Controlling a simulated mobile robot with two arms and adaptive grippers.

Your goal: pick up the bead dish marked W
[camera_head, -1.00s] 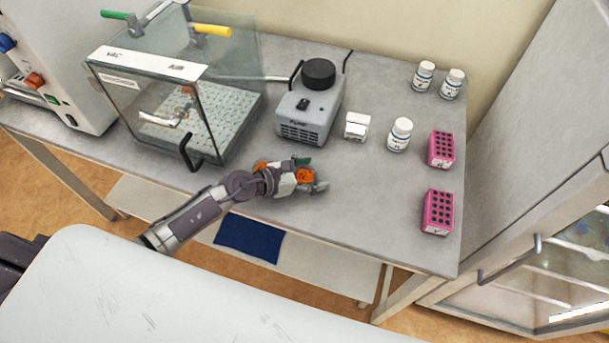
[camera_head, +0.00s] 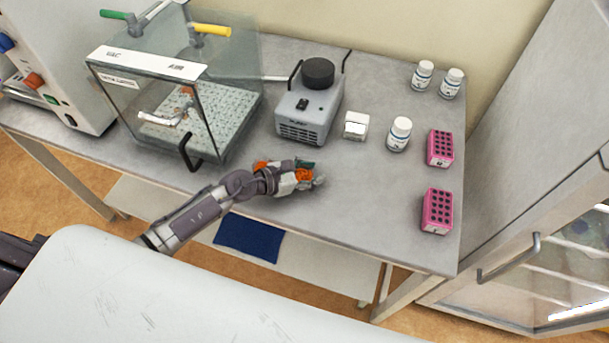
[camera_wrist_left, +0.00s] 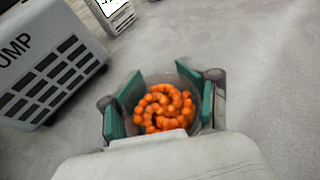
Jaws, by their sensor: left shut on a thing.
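The bead dish (camera_wrist_left: 166,78) is a small greyish, see-through dish of orange beads. In the left wrist view it sits between the green finger pads of my left gripper (camera_wrist_left: 160,103). The gripper is shut on it, with one pad on each side. In the head view the orange beads show at my left gripper (camera_head: 306,174), low over the bench in front of the pump. The fingers hide most of the dish there. I cannot read a W on it, and I cannot tell whether it touches the bench. My right gripper is not in view.
The grey pump (camera_head: 306,120) stands behind the gripper, and a glass vacuum box (camera_head: 150,105) is to the left. A small white box (camera_head: 355,125), a white bottle (camera_head: 399,134) and two pink racks (camera_head: 437,211) are to the right. The bench (camera_head: 360,220) is clear near its front.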

